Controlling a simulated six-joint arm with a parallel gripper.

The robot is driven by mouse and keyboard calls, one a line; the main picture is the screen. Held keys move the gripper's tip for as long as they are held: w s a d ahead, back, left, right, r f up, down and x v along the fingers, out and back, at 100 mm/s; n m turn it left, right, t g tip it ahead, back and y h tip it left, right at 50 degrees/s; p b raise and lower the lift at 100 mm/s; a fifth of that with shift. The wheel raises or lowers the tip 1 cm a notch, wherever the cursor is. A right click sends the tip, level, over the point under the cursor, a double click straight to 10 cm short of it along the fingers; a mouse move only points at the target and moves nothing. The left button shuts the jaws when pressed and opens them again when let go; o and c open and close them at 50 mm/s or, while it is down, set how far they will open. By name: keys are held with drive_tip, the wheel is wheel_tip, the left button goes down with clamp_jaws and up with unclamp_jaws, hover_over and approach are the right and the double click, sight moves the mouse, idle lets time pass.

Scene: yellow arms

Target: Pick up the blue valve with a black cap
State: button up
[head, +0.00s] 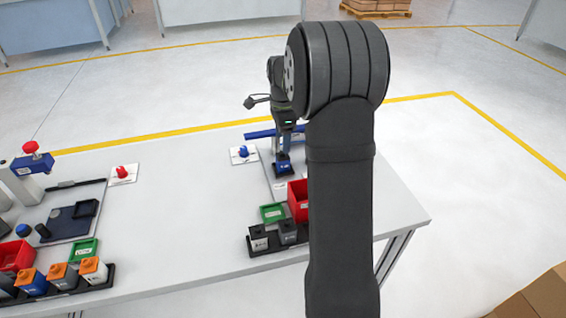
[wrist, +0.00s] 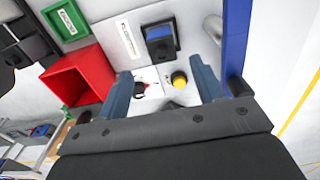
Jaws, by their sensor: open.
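The blue valve with a black cap (head: 283,169) is a small blue block with a dark top. In the head view it stands on the light plate at the table's right part, just below my gripper (head: 284,150). In the wrist view the blue valve (wrist: 160,33) is at the top centre, its dark part toward my gripper (wrist: 160,66). The two blue-grey fingers are wide apart, with nothing held between them. The valve appears just beyond the fingertips. Whether the fingers touch it cannot be told.
A red bin (head: 297,198) and a green tray (head: 272,213) sit close by, in front of the valve. A rack (head: 262,247) of dark and grey blocks is nearer. A blue bar (head: 259,134) lies behind. Another station with orange-topped blocks (head: 62,271) is at the left.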

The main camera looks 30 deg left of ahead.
sight(283, 159)
wheel_tip(283, 159, down, 9)
drive_tip(key=shift+w+f, duration=0.1)
drive_tip(key=shift+w, duration=0.05)
idle(0.4)
drive_tip(key=shift+c, duration=0.2)
drive_tip(key=c, duration=1.1)
drive_tip(key=shift+c, duration=0.2)
